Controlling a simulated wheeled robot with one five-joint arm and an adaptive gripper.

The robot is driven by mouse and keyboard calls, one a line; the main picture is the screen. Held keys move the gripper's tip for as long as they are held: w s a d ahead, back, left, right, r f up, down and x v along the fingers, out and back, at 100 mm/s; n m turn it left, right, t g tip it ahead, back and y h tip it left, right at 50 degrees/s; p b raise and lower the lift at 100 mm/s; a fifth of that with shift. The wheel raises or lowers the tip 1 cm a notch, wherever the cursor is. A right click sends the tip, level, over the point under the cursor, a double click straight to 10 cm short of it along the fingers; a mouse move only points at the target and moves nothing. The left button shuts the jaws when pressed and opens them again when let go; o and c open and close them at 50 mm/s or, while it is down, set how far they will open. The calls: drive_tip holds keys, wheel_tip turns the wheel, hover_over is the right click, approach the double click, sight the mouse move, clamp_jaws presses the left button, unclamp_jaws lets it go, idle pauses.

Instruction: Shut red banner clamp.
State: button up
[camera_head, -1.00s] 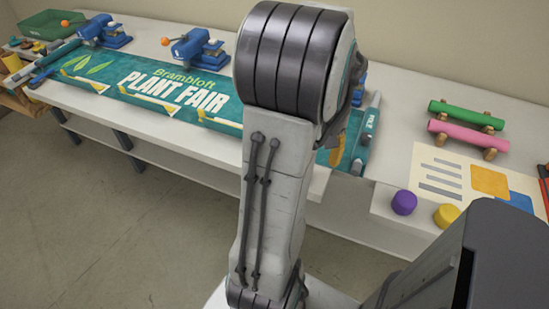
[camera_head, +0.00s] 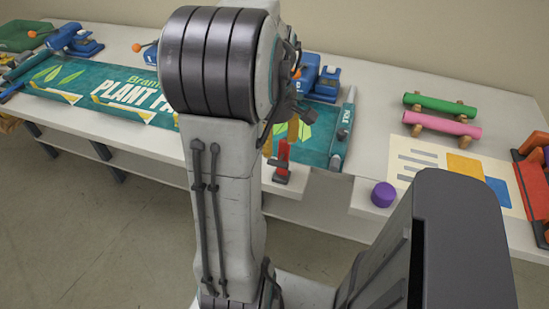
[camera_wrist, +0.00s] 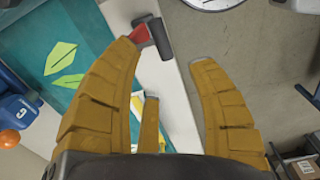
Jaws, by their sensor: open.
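The red banner clamp (camera_head: 283,158) is at the front edge of the table, by the right end of the teal banner (camera_head: 52,92). Its red part stands upright in the head view, with a dark handle low at its front. My gripper is mostly hidden behind my arm there; a yellow-brown finger shows just above the clamp. In the wrist view my gripper (camera_wrist: 165,54) is open and empty. The red clamp (camera_wrist: 141,35) with its dark handle shows near the left fingertip, which partly covers it. I cannot tell whether they touch.
Blue clamp devices (camera_head: 76,40) stand along the banner's back edge. Green (camera_head: 440,104) and pink (camera_head: 441,126) rolls and a purple knob (camera_head: 383,194) are to the right. Floor is clear at front left.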

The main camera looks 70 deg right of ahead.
sight(281, 162)
drive_tip(key=shift+f+n, duration=0.25)
drive_tip(key=shift+n, duration=0.15)
drive_tip(key=shift+d+f+b, duration=0.1)
drive_tip(key=shift+f+b, duration=0.2)
drive_tip(key=shift+f, duration=3.1)
clamp_jaws()
